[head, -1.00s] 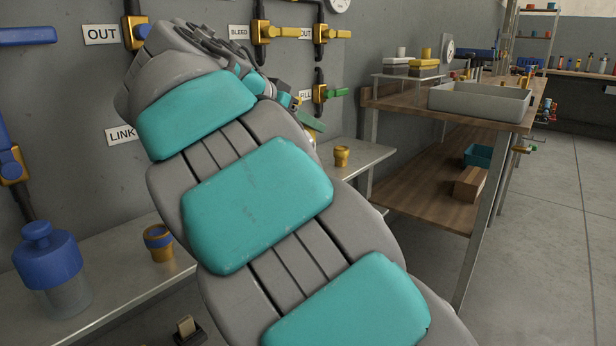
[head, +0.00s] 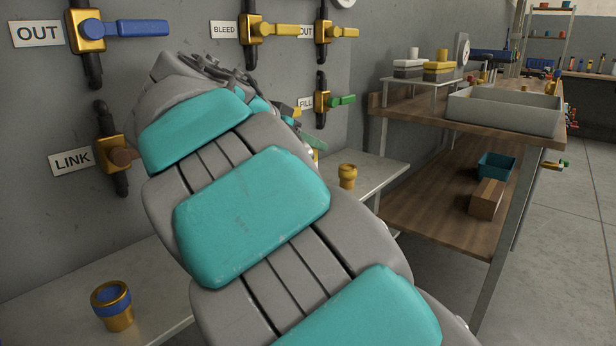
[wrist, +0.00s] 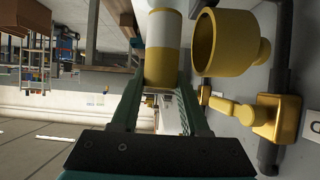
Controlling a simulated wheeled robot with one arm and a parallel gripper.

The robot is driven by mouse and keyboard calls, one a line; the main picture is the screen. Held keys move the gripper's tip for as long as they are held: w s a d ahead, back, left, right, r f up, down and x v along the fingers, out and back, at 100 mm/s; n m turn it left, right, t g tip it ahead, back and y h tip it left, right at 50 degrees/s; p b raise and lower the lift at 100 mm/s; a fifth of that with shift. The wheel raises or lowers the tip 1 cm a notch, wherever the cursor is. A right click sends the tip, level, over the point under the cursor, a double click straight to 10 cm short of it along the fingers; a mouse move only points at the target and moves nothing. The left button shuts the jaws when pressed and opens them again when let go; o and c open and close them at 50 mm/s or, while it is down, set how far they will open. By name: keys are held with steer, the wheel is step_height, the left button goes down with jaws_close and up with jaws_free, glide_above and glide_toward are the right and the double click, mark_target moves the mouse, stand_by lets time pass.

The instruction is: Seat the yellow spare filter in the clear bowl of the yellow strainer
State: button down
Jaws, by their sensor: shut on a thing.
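In the wrist view my gripper (wrist: 162,75) has its dark green fingers shut on the yellow and white spare filter (wrist: 163,32), a cylinder with a pale middle band. A yellow cup-shaped holder (wrist: 225,42) with a wide open mouth is close beside the filter, apart from it. My arm hides most of the gripper there.
A blue-ringed yellow cup (head: 112,303) stands on the metal bench (head: 150,285) at left. Valves, including a blue-handled one (head: 137,29) and a green-handled one (head: 340,101), line the wall close by. A wooden shelf unit (head: 430,205) stands at right; floor beyond it is clear.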

steer(key=shift+f, duration=3.15)
steer(key=shift+f, duration=0.15)
steer(key=c, duration=0.7)
jaws_free()
steer(key=shift+r, duration=0.3)
steer(key=v, duration=1.2)
steer(key=shift+f+b, duration=0.15)
steer(key=shift+b, duration=0.15)
